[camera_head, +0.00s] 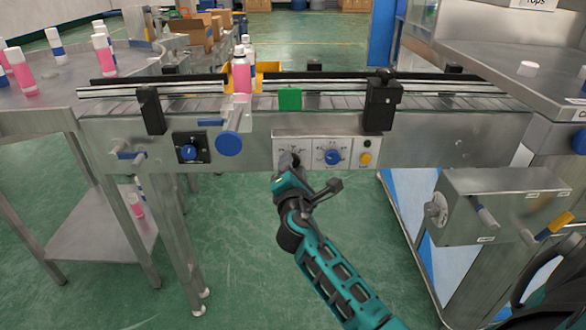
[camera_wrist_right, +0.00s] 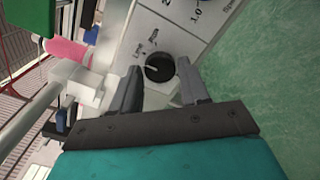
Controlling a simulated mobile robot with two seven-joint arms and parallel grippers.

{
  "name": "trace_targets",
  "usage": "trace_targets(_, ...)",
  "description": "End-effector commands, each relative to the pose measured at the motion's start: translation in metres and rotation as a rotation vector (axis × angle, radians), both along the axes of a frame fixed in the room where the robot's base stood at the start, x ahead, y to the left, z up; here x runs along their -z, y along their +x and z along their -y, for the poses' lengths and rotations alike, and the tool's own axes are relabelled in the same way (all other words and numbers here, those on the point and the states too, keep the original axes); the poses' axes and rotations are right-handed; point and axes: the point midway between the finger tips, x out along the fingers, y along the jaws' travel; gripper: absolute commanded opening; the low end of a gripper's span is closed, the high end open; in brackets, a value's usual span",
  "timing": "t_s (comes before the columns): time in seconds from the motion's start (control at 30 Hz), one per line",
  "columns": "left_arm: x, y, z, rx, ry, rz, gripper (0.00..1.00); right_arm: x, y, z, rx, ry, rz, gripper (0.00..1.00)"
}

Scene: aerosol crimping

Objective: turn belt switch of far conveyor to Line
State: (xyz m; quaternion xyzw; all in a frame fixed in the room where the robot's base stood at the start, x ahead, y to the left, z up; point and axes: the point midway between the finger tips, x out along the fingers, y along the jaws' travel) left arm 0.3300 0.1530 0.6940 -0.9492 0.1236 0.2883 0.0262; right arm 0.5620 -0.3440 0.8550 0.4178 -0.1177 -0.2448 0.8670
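The belt switch (camera_wrist_right: 159,68) is a round black knob with a white pointer mark on a white panel. In the right wrist view its pointer lies toward the left, and small printed labels, one seeming to read Line, sit up and left of it. The panel (camera_head: 318,136) is on the front of the conveyor (camera_head: 240,150). My right gripper (camera_wrist_right: 160,80) is open, one finger on each side of the knob; I cannot tell whether they touch it. In the head view the right gripper (camera_head: 289,164) hides most of the switch. My left gripper is not in view.
Beside the switch are a blue dial (camera_head: 333,157) and a yellow button (camera_head: 366,158). Another blue knob (camera_head: 189,152) sits further left. A pink bottle (camera_head: 241,76) stands on the belt. A steel box with levers (camera_head: 490,205) is at right. The floor in front is clear.

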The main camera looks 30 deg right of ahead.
Motion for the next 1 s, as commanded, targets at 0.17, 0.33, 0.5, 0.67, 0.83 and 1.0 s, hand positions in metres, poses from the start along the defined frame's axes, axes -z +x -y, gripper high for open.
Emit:
trace_targets(0.17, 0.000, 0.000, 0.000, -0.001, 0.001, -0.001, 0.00, 0.000, 0.000, 0.000, 0.000, -0.001, -0.001, 0.62)
trace_targets(0.33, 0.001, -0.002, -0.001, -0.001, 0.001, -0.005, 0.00, 0.000, 0.000, 0.000, 0.000, -0.001, -0.001, 0.63)
trace_targets(0.5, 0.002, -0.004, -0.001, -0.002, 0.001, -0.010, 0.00, 0.001, -0.005, -0.003, -0.002, 0.000, -0.002, 0.63)
trace_targets(0.67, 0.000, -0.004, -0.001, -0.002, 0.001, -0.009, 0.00, 0.000, -0.026, -0.016, 0.000, 0.001, -0.003, 0.63)
trace_targets(0.83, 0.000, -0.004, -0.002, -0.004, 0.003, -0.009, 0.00, 0.001, -0.059, -0.036, -0.001, 0.002, -0.003, 0.63)
trace_targets(1.0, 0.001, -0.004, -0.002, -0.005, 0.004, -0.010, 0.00, 0.001, -0.087, -0.054, -0.001, 0.002, -0.003, 0.63)
